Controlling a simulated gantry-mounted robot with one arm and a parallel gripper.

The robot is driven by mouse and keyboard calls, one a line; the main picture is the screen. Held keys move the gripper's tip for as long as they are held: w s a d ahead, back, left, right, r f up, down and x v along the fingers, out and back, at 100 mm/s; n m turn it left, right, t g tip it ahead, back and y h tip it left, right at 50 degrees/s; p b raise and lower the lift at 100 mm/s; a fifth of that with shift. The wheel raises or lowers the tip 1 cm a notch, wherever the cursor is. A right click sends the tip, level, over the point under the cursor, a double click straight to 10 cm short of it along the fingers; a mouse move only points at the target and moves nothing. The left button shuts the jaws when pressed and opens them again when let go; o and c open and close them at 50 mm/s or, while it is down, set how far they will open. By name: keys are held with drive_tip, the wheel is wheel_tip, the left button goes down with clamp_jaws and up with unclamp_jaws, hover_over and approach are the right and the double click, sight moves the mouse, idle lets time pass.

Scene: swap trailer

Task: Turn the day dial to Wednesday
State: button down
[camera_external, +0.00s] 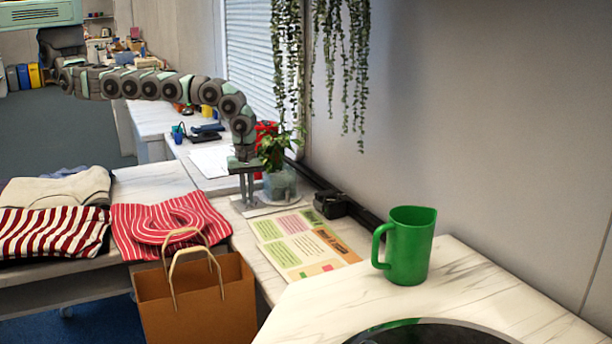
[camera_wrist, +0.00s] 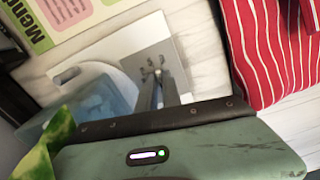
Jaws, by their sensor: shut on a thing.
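My gripper (camera_external: 249,203) points straight down at a flat white base (camera_external: 284,206) on the counter, beside a potted plant. In the wrist view, the fingers (camera_wrist: 155,72) are close together on a small grey knob-like piece on a grey square plate (camera_wrist: 173,56). I take this piece to be the day dial. The gripper is shut on it. The fingers hide most of the dial, and no day names or pointer can be read. The white base also shows in the wrist view (camera_wrist: 178,27).
The plant's pot (camera_external: 281,186) stands right next to my gripper. A printed sheet (camera_external: 303,243), a small black device (camera_external: 331,204) and a green jug (camera_external: 408,247) are nearer the camera. Striped clothes (camera_external: 165,222) lie left; a paper bag (camera_external: 197,300) stands below.

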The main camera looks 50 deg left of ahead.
drive_tip(key=m+p, duration=0.1)
drive_tip(key=m, duration=0.2)
drive_tip(key=shift+m+p, duration=0.3)
drive_tip(key=shift+m+b, duration=0.45)
drive_tip(key=shift+m, duration=1.55)
drive_tip(key=c, duration=1.5)
unclamp_jaws()
